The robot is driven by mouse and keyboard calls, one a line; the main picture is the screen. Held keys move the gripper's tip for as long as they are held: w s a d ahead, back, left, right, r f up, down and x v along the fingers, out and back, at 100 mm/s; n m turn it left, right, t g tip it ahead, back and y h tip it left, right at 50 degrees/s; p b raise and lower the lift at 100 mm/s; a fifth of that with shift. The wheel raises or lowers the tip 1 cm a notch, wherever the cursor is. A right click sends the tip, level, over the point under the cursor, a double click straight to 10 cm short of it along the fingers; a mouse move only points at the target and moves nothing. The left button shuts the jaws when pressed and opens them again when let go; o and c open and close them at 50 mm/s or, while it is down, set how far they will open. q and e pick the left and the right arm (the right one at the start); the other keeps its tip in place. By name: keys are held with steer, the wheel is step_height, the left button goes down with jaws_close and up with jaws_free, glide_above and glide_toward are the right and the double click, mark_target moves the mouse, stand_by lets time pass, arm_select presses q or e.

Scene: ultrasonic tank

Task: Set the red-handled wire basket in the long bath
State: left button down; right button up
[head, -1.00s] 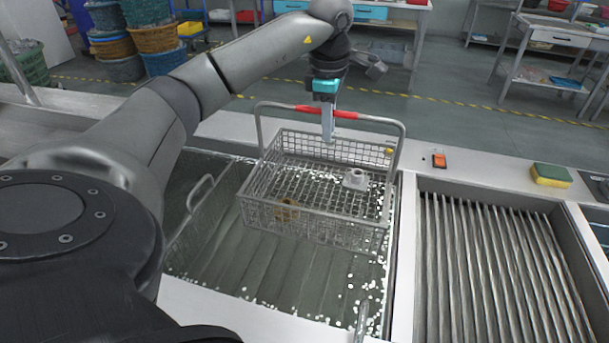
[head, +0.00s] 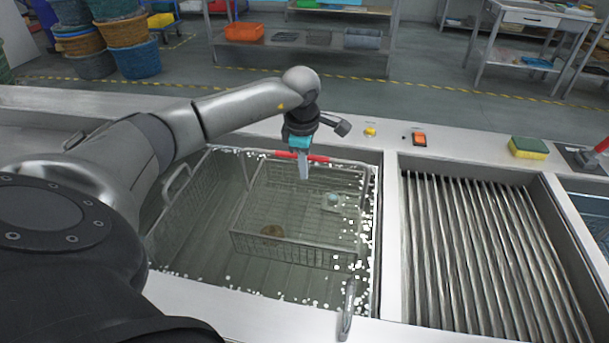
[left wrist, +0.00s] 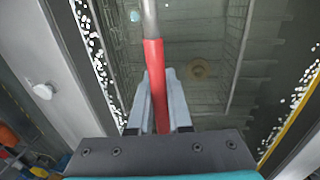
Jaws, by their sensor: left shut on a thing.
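The wire basket (head: 297,246) with the red handle (head: 318,158) is down inside the long bath (head: 180,285), below the rim and seen through the liquid. My left gripper (head: 304,176) is above it, shut on the red handle grip, which also shows between the fingers in the left wrist view (left wrist: 155,80). The basket holds a brownish ring-shaped part (head: 272,232) and a pale part (head: 332,200). Whether the basket touches the bath floor cannot be told. My right gripper is not in view.
A ribbed basin (head: 490,260) lies right of the bath. A green and yellow sponge (head: 528,148), an orange switch (head: 419,139) and a yellow knob (head: 370,132) are on the rear ledge. A metal handle (head: 348,305) rises at the bath's front edge.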

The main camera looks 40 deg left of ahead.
arm_select(q)
step_height(320, 180, down, 3)
steer(key=shift+r, duration=0.15)
steer(key=c, duration=0.8)
jaws_free()
steer(key=shift+c, duration=0.2)
step_height(320, 180, up, 12)
steer(key=s+p, duration=0.1)
steer(key=shift+s+d+p, duration=0.35)
steer(key=shift+s+d, duration=0.05)
steer(key=shift+d, duration=0.05)
